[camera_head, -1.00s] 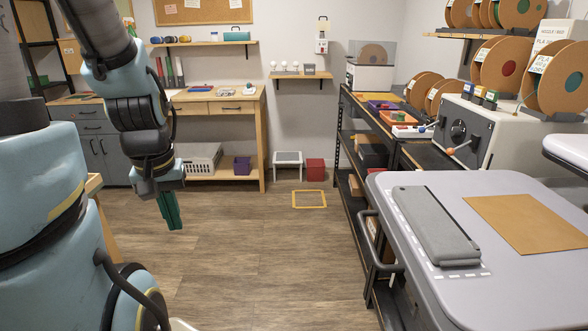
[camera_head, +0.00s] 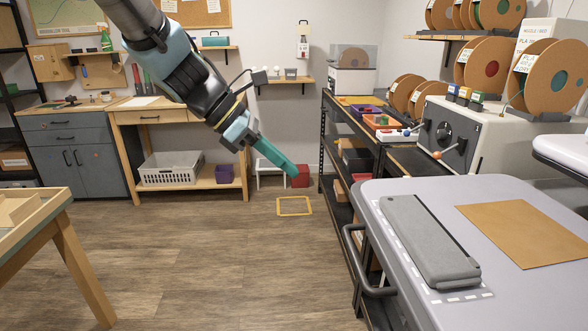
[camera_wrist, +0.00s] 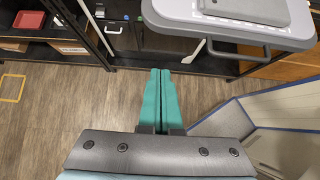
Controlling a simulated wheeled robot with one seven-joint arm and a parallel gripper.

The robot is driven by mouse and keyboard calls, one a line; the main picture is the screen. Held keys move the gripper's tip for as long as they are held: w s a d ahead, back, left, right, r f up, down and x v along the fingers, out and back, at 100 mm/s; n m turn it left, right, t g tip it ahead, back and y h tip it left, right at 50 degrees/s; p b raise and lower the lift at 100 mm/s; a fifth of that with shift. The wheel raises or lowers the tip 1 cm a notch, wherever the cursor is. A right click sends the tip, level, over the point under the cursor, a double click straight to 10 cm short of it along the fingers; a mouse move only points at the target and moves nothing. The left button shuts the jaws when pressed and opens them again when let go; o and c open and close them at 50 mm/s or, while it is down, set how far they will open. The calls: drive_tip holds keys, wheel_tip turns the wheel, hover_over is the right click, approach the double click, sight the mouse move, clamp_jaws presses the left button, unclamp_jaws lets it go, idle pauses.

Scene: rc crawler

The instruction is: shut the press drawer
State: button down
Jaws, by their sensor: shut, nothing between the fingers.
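The press drawer (camera_head: 500,190) is a grey, rounded tray at the right of the head view, pulled out, with a dark bar handle (camera_head: 362,262) on its left-facing front. A grey pad (camera_head: 428,240) and a brown sheet (camera_head: 525,232) lie on it. Part of the press (camera_head: 563,155) shows at the right edge. My gripper (camera_head: 291,173) has green fingers closed together, empty, in the air left of the drawer. In the wrist view my gripper (camera_wrist: 160,72) points toward the shelves, with the drawer (camera_wrist: 185,12) and its handle (camera_wrist: 238,54) ahead and to the right, apart from the fingers.
A black shelf rack (camera_head: 335,180) with bins and a white machine (camera_head: 475,135) stands beyond the drawer. Wooden floor (camera_head: 230,265) is open to the left, with a yellow floor square (camera_head: 294,206). A wooden table (camera_head: 50,230) stands at the left edge.

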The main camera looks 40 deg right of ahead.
sight(349, 201)
drive_tip(key=shift+s+d+f+p, duration=0.35)
drive_tip(key=shift+s+d+f, duration=0.6)
drive_tip(key=shift+d, duration=0.35)
drive_tip(key=shift+s+d+f+p, duration=0.4)
drive_tip(key=shift+s+d+f, duration=0.55)
drive_tip(key=shift+d, duration=0.35)
drive_tip(key=shift+s+d+f+p, duration=0.35)
drive_tip(key=shift+s+d+f, duration=0.6)
drive_tip(key=shift+d, duration=0.35)
